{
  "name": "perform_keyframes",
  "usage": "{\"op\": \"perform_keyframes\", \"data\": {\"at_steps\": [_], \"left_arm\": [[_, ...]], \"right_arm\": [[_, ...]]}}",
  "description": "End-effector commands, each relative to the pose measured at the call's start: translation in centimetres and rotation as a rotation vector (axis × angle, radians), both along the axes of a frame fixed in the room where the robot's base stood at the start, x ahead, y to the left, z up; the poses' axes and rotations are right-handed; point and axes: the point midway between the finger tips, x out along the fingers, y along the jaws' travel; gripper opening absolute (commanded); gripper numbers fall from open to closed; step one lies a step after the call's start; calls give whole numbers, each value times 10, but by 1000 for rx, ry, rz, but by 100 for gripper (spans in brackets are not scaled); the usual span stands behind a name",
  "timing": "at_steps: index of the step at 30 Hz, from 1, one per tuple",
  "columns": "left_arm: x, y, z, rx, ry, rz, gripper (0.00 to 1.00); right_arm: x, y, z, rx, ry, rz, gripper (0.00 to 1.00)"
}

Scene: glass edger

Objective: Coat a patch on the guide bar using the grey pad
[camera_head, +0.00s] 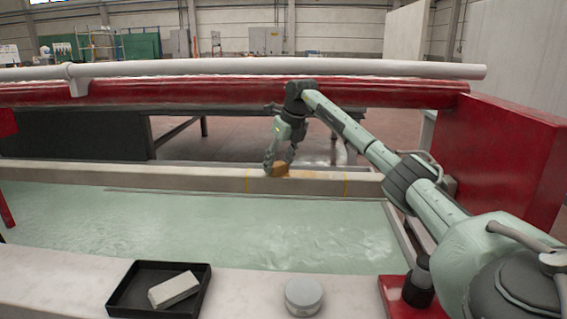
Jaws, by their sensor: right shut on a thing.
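The guide bar (200,178) is a long pale beam along the far side of the green water surface. Thin orange lines cross its face, one near the gripper and one further right. A light grey block, which looks like the grey pad (174,290), lies tilted in a black tray (123,296) at the front. My left gripper is out of view.
A round, pale-lidded tin (304,297) stands on the front ledge (245,292), right of the tray. A red beam (200,93) and pale pipe (300,68) run behind the bar. A red panel (510,150) stands at the right. The ledge between tray and tin is clear.

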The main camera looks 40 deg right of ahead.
Motion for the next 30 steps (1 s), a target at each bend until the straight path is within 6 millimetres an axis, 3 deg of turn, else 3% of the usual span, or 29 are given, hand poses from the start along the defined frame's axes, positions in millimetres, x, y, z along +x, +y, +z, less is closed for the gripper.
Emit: {"op": "perform_keyframes", "data": {"at_steps": [30], "left_arm": [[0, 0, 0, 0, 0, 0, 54]], "right_arm": [[51, 44, 0, 0, 1, 1, 33]]}}
